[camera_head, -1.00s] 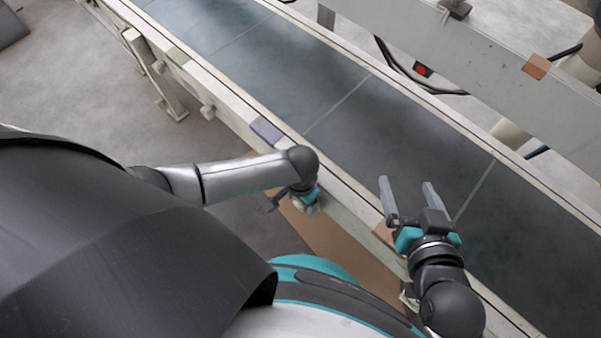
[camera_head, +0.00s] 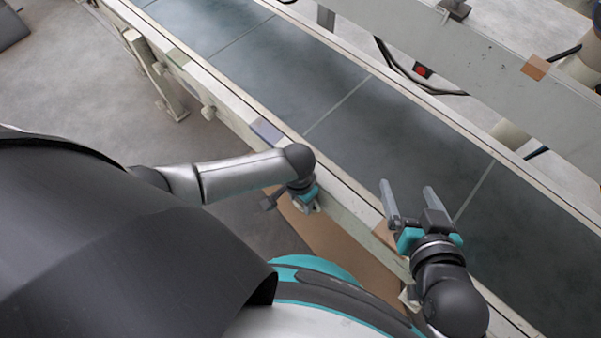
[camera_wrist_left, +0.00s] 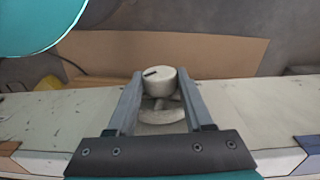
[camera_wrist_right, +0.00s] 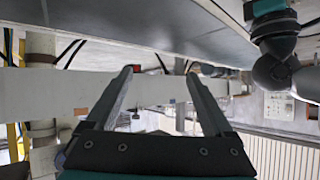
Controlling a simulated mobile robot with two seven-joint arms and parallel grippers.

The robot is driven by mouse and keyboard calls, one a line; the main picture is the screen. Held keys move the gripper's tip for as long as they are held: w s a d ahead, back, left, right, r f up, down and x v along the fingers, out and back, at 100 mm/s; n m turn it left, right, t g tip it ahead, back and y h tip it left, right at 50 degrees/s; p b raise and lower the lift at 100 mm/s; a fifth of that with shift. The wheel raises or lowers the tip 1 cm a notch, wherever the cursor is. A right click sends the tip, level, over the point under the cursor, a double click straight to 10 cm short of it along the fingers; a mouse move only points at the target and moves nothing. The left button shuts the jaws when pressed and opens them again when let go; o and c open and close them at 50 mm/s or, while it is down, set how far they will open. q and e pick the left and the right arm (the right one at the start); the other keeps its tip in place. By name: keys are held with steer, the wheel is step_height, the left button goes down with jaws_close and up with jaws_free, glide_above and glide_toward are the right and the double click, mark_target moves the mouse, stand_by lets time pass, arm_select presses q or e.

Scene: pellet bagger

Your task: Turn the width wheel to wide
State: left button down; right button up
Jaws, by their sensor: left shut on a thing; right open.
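The width wheel (camera_wrist_left: 160,82) is a pale, round knob with a short dark mark on its face. In the left wrist view it sits between the two fingers of my left gripper (camera_wrist_left: 160,76), on the side of the conveyor frame. My left gripper (camera_head: 304,198) is shut on it. In the head view the wheel is mostly hidden under my left wrist, against the near rail. My right gripper (camera_head: 409,188) is open and empty above the near edge of the belt; it also shows in the right wrist view (camera_wrist_right: 158,74).
The dark conveyor belt (camera_head: 350,110) runs diagonally between pale rails. A brown board (camera_head: 335,240) lies below the near rail. A grey beam (camera_head: 500,75) with an orange patch stands beyond the belt. The belt is clear.

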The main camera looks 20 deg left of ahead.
arm_select(q)
steer(key=shift+a+g+h, duration=0.15)
steer(key=shift+g+h, duration=0.15)
steer(key=shift+h, duration=0.5)
steer(key=shift+w+f+h, duration=0.1)
steer(key=shift+h, duration=0.4)
steer(key=shift+a+g+h, duration=0.1)
steer(key=shift+g+h, duration=0.3)
steer(key=shift+h, duration=0.2)
steer(key=shift+f+h+b, duration=0.1)
steer(key=shift+h+b, duration=0.4)
steer(key=shift+b, duration=0.25)
steer(key=shift+g+h+b, duration=0.3)
steer(key=shift+h+b, duration=0.1)
steer(key=shift+b, duration=0.05)
steer(key=shift+h, duration=0.3)
arm_select(e)
steer(key=shift+s+a+r+m+t+y, duration=0.1)
steer(key=shift+a+r+t+y, duration=0.35)
steer(key=shift+t, duration=0.35)
steer(key=shift+s+a+r+m+t+y, duration=0.1)
steer(key=shift+a+r+t+y, duration=0.1)
steer(key=shift+a+r+t, duration=0.45)
steer(key=shift+s+a+r+m+t+y, duration=0.1)
steer(key=shift+a+r+t+y, duration=0.25)
steer(key=shift+a+t, duration=0.45)
arm_select(q)
steer(key=shift+b, duration=0.3)
arm_select(e)
steer(key=shift+d, duration=0.15)
